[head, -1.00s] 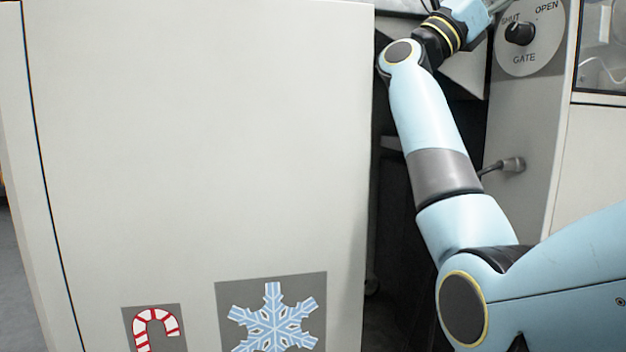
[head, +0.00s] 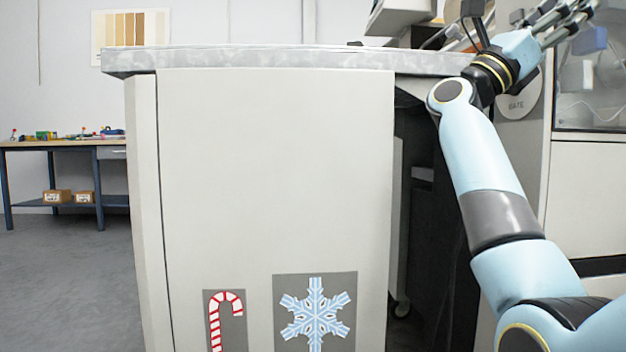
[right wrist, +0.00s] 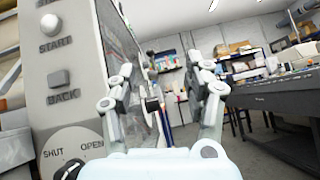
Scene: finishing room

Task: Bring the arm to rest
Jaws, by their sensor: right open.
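My right arm comes in from the lower right in the head view and reaches up along the right side of a white cabinet. My right gripper (head: 572,22) is at the upper right, in front of the grey machine panel. In the right wrist view my right gripper (right wrist: 166,82) has its two grey fingers spread apart, with nothing between them. My left gripper is not in view.
The white cabinet (head: 275,180) with candy cane and snowflake pictures fills the middle, under a grey worktop (head: 250,60). The panel's gate dial (right wrist: 70,155) and START button (right wrist: 50,24) are left of the gripper. A workbench (head: 60,143) stands far left; floor (head: 70,260) before it is clear.

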